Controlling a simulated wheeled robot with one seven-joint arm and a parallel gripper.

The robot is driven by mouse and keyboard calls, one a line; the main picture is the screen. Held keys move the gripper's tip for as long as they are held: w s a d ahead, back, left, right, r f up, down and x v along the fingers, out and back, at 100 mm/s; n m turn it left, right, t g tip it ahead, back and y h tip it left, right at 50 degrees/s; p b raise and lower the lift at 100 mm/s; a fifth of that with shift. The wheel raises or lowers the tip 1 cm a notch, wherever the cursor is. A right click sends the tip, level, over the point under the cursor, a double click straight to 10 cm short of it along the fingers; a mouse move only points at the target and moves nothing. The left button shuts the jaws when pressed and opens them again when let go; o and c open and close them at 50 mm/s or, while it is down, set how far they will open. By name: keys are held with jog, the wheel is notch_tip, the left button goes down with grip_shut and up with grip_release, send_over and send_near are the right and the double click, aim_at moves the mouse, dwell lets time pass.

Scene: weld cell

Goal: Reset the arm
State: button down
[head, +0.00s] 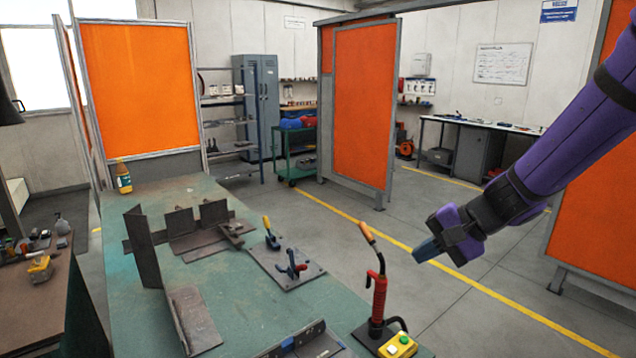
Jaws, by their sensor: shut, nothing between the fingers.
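My purple arm comes in from the upper right of the head view. My gripper (427,250) is shut and empty, its dark fingers pointing left and down. It hangs in the air to the right of the green table's (262,312) edge, and in the picture it is just right of a welding torch. It touches nothing that I can see.
A red-handled welding torch (378,302) stands upright near the table's right edge, beside a yellow button box (398,346). Steel plates (190,312) and a clamp plate (285,267) lie on the table. An orange screen (363,105) stands behind. Floor right of the table is open.

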jog(key=s+d+r+n+t+h, duration=0.1)
jog(key=s+d+r+n+h, duration=0.2)
jog(key=s, duration=0.7)
jog(key=s+d+r+n+t+h, duration=0.1)
jog(key=s+d+r+n+h, duration=0.2)
jog(key=s+r, duration=0.7)
jog(key=s+d+h, duration=0.1)
jog(key=d+h, duration=0.1)
jog(key=d, duration=0.2)
jog(key=shift+d+n+h, duration=0.3)
jog(key=shift+d+n, duration=0.1)
